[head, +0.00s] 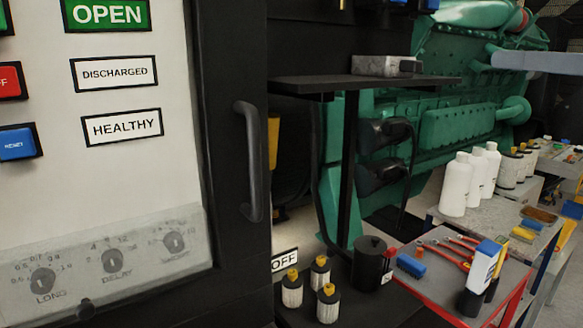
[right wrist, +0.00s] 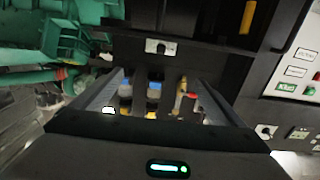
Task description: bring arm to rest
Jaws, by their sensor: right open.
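My right gripper (right wrist: 154,88) shows in the right wrist view, with its dark body and a lit green light low in the frame. Its jaws stand apart, and I see nothing held between them. Small bottles and coloured items show beyond and between its parts, too small to tell apart. In the head view I cannot make out the right gripper clearly. My left gripper is in neither view.
A black cabinet with a handle (head: 249,160) and labelled panel (head: 90,180) fills the head view's left. A dark shelf (head: 320,83) juts out. Beyond are a green engine (head: 450,122), white bottles (head: 455,185) and a red-edged tool table (head: 425,285). A rotary switch (right wrist: 161,47) faces the wrist camera.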

